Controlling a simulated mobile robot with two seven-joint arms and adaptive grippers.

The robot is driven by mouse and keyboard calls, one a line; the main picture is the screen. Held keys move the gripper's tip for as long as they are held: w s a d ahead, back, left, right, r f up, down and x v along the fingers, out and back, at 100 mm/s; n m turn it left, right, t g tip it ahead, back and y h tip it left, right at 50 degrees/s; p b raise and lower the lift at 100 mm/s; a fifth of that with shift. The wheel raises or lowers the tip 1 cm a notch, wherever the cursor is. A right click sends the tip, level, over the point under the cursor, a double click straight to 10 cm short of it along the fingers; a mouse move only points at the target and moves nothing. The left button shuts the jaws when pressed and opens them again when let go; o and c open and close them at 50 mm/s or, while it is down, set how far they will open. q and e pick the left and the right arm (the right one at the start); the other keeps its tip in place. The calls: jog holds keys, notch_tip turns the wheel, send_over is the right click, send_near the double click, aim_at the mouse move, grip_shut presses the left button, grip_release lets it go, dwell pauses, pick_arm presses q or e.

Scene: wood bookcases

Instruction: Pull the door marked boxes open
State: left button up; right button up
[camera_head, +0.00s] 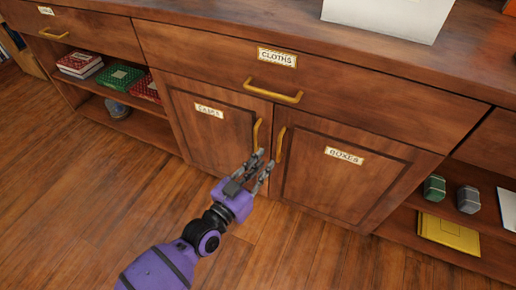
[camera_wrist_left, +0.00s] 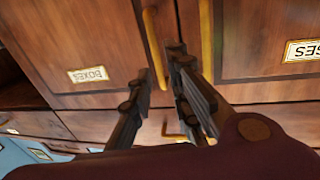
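The boxes door (camera_head: 335,172) is shut, at the right of the lower double cabinet. Its label (camera_head: 344,156) reads BOXES, and its vertical yellow handle (camera_head: 280,145) is near its left edge. My left gripper (camera_head: 265,159) is open, its fingertips just below and left of that handle. In the left wrist view, which is upside down, the boxes door (camera_wrist_left: 85,45) is at left, and its handle (camera_wrist_left: 151,40) runs down between the open fingers (camera_wrist_left: 160,65). I cannot tell whether they touch it. My right gripper is in neither view.
The neighbouring door (camera_head: 205,135) with its own handle (camera_head: 256,134) is shut, close on the left. The shut cloths drawer (camera_head: 330,95) is above. Open shelves hold boxes (camera_head: 120,78) at left and hexagonal containers (camera_head: 468,199) at right. The wooden floor (camera_head: 90,200) in front is clear.

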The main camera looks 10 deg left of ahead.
aim_at(278, 150)
pick_arm(q)
jog(key=b+x, duration=0.1)
jog(key=x, duration=0.3)
jog(key=b+x, duration=0.1)
jog(key=x, duration=0.3)
jog(key=shift+s+d+f, duration=0.1)
jog(key=shift+s+d, duration=0.1)
grip_shut()
